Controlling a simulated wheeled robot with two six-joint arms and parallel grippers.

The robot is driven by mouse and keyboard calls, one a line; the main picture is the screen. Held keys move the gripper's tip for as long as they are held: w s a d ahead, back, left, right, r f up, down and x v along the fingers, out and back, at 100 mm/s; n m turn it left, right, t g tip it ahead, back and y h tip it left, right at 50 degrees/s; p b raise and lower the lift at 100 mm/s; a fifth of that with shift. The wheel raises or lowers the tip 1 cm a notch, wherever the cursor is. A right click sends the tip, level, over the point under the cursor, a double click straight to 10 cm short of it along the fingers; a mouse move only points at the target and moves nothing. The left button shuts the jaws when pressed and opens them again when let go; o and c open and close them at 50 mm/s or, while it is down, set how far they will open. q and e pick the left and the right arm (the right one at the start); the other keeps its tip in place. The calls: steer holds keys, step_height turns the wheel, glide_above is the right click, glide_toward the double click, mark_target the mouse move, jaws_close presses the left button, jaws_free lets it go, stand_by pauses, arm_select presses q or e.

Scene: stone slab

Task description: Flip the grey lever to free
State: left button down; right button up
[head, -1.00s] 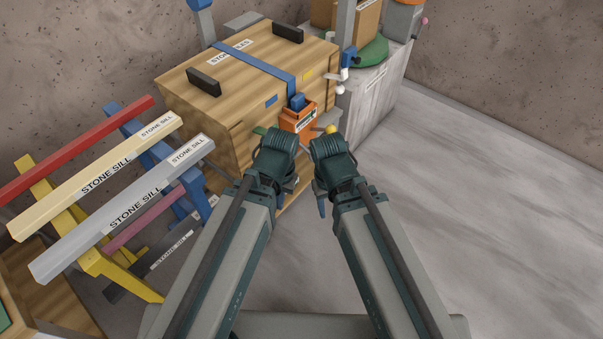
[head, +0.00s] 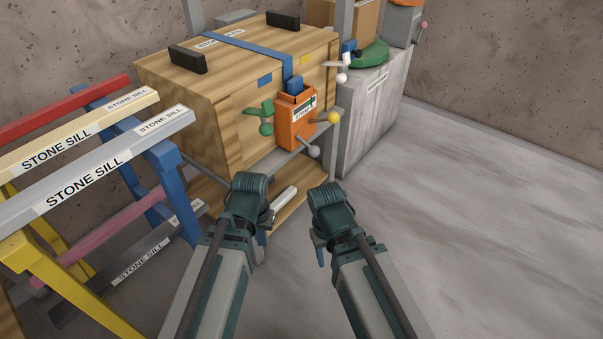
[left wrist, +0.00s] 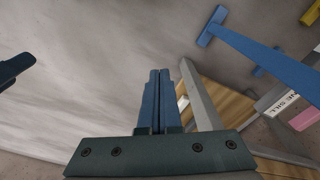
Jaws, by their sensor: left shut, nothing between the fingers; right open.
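An orange box (head: 291,124) hangs on the front of the wooden crate and carries several levers. The grey lever (head: 313,150), a rod with a grey ball end, sticks out from its lower right, pointing down and to the right. A green lever (head: 266,110) is on its left side, and a yellow ball lever (head: 334,118) on its right. My left gripper (head: 261,239) is below the box, apart from it; its blue fingers (left wrist: 156,100) are shut and empty in the left wrist view. My right gripper (head: 320,256) is low, mostly hidden behind its wrist, clear of the levers.
The crate (head: 190,95) stands on a shelf frame. Sills (head: 70,185) on blue and yellow trestles fill the left. A grey cabinet (head: 372,120) stands behind right, with a white-ended lever (head: 341,77) near it. The floor (head: 480,220) at right is clear.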

mark_target(307, 145)
arm_select(q)
steer(key=w+d+f+n+t+h+b, duration=0.1)
steer(key=w+f+h+b, duration=0.15)
steer(key=f+b, duration=0.4)
steer(key=w+d+f+n+t+h+b, duration=0.1)
steer(key=w+f+t+b, duration=0.1)
steer(key=w+f+b, duration=0.35)
steer(key=w+d+r+n+t+h+b, duration=0.45)
steer(key=w+r+n+t, duration=0.2)
steer(key=w, duration=0.25)
steer(key=w+a+r+n+t+y, duration=0.3)
steer(key=r+n+t, duration=0.3)
steer(key=n, duration=0.3)
steer(key=shift+w+a+r+n, duration=0.3)
steer(key=shift+w+r+n, duration=0.05)
steer(key=shift+w+r, duration=0.5)
steer(key=w+d, duration=0.7)
steer(key=w, duration=0.2)
